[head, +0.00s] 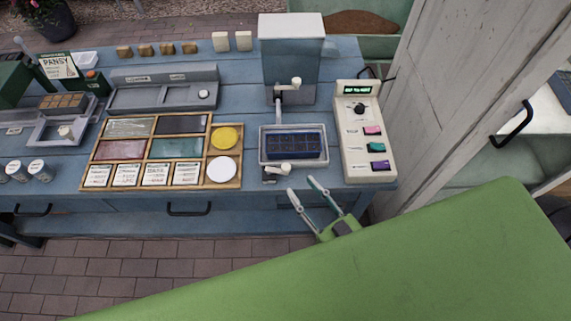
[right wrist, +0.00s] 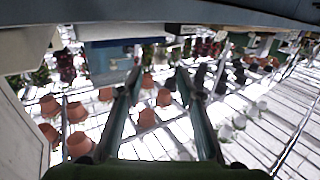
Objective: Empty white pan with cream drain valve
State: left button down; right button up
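The pale grey-white pan (head: 263,145) stands on the blue bench, below a white tank. A dark blue cell tray (head: 295,146) sits inside it; whether the pan holds water I cannot tell. The cream drain valve handle (head: 279,170) sticks out at the pan's front edge, pointing right. My right gripper (head: 302,186) is open and empty, with its fingers just in front of the bench edge, below and right of the valve, apart from it. The right wrist view shows its two spread fingers (right wrist: 158,76) with nothing between them. My left gripper is not in view.
The white tank (head: 291,48) has its own cream handle (head: 296,83). A control panel (head: 354,115) with coloured buttons stands right of the pan. A wooden organiser (head: 242,160) lies left. A white door (head: 450,90) bounds the right side.

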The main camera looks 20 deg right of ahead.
aim_at(286, 167)
jog(key=p+x, duration=0.1)
jog(key=x, duration=0.7)
jog(key=shift+w+f, duration=0.1)
jog(key=shift+w, duration=0.2)
grip_shut()
